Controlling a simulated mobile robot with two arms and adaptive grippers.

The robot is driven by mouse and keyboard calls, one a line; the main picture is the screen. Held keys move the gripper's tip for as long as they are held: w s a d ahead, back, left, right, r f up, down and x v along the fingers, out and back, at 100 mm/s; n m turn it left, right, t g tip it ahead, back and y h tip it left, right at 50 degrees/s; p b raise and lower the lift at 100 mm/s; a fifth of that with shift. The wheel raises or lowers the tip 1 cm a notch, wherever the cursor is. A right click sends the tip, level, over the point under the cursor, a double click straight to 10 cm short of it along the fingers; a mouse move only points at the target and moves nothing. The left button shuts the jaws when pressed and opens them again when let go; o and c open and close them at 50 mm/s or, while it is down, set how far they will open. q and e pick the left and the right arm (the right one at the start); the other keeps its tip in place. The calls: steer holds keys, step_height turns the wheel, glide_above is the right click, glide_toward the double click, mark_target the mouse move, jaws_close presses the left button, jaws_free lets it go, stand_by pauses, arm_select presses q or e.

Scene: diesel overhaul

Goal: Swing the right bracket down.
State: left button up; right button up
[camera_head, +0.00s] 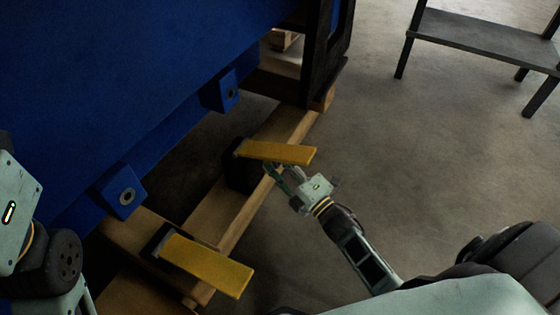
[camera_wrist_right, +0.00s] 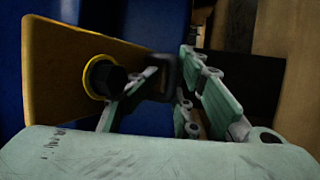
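The right bracket (camera_head: 285,153) is a yellow plate that sticks out to the right from a dark block (camera_head: 240,172) by the wooden beam. My right gripper (camera_head: 283,174) is just below it in the head view. In the right wrist view the bracket (camera_wrist_right: 65,75) stands along the left, with a dark round part in a yellow ring. The two fingers of my right gripper (camera_wrist_right: 172,88) are apart there, and the left finger overlaps the bracket's edge. I cannot tell whether it touches. Nothing is held between them. My left gripper is not in view.
A second yellow bracket (camera_head: 207,266) sticks out lower left. The big blue engine body (camera_head: 120,80) with blue lugs (camera_head: 122,192) hangs over the wooden beams (camera_head: 237,218). A dark step stand (camera_head: 485,38) is at the top right. The floor (camera_head: 420,150) right of the beams is clear.

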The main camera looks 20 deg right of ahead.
steer(key=v, duration=1.2)
steer(key=shift+r, duration=0.1)
steer(key=shift+c, duration=0.2)
